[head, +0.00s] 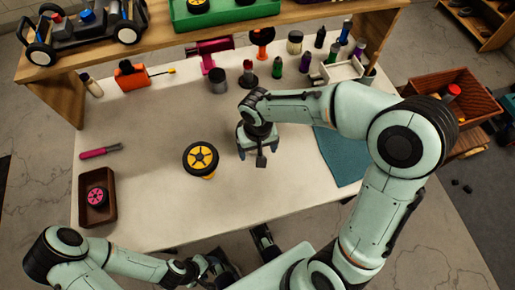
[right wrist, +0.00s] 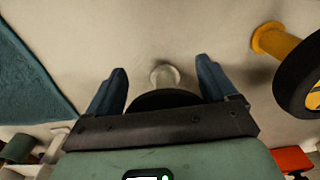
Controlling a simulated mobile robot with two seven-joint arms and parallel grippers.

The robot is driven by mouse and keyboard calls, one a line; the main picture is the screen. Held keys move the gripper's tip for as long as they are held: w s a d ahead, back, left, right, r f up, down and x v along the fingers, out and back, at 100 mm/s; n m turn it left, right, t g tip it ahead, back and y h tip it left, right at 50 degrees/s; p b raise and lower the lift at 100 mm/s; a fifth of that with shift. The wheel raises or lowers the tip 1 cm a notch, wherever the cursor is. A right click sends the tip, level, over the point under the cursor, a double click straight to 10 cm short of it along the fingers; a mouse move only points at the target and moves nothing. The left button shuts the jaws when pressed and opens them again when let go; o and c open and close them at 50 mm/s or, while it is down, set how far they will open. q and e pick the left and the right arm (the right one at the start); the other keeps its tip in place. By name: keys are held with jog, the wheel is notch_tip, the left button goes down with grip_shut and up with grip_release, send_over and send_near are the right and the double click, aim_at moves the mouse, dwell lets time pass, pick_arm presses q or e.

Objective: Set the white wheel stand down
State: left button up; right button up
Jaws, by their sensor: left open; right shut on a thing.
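In the right wrist view, the white wheel stand (right wrist: 165,75) shows as a pale stem between my right fingers, with a dark tyre-like rim (right wrist: 165,98) on the near side. My right gripper (right wrist: 164,88) is shut on the stand with its wheel. In the head view, my right gripper (head: 258,150) is over the middle of the white table, and the stand is mostly hidden under it. I cannot tell whether the stand's foot touches the table. My left gripper (head: 220,270) is open and empty at the table's front edge.
A yellow-hubbed wheel (head: 201,158) on a yellow stand is left of my right gripper. A brown tray (head: 83,204) with a pink-hubbed wheel sits at front left. A teal cloth (head: 340,155) lies at right. Tools and bottles line the back. The table's front middle is clear.

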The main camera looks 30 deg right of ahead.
jog(key=shift+f, duration=0.2)
jog(key=shift+f, duration=0.15)
jog(key=o, duration=0.9)
jog(key=shift+r, duration=0.2)
